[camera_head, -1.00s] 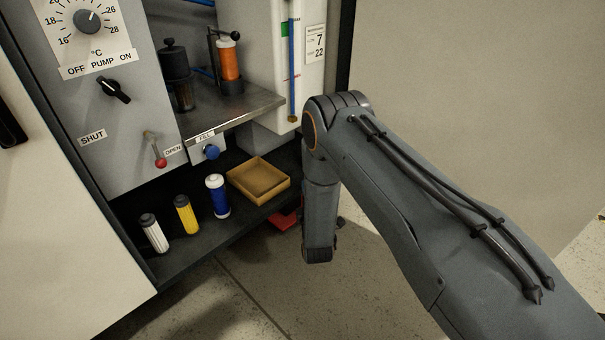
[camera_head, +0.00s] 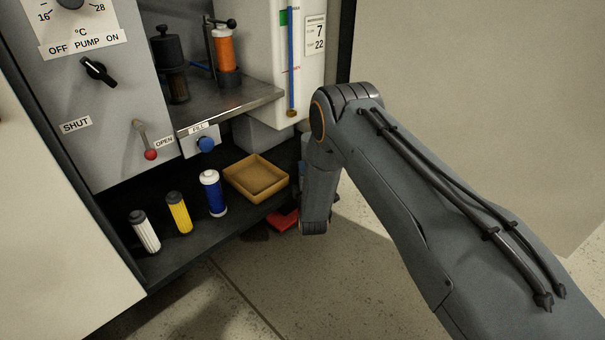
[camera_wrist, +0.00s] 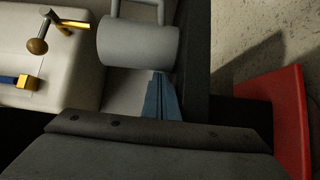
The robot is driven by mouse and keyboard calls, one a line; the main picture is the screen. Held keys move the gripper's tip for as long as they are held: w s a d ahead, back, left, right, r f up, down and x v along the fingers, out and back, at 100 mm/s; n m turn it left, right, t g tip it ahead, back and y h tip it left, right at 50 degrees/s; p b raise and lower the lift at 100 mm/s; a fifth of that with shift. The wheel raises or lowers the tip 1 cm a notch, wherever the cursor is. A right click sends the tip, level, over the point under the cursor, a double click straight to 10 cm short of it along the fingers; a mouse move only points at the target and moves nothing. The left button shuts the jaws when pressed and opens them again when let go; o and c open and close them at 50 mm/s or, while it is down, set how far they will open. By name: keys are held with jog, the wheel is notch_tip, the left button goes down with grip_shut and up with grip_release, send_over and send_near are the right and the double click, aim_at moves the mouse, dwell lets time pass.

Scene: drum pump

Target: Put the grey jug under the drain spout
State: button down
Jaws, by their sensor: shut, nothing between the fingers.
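The grey jug (camera_wrist: 138,45) shows in the wrist view at the top middle, with its handle at the upper edge. It stands beside the pale tank. A brass fitting with a round knob (camera_wrist: 38,46) and a yellow bar sits on the tank to its left and looks like the drain tap; I cannot make out the spout opening. My gripper (camera_wrist: 160,97) shows as narrow bluish fingers, shut and empty, just below the jug in the picture. I cannot tell whether they touch it.
A red object (camera_head: 283,221) lies on the floor by the cabinet; a red panel (camera_wrist: 275,115) shows right in the wrist view. The low shelf holds a cardboard tray (camera_head: 257,178) and white, yellow and blue cartridges (camera_head: 213,193).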

jog(key=shift+w+d+p, duration=0.2)
jog(key=shift+w+d, duration=0.05)
jog(key=shift+d, duration=0.25)
jog(key=shift+w+d+p, duration=0.2)
jog(key=shift+d, duration=0.3)
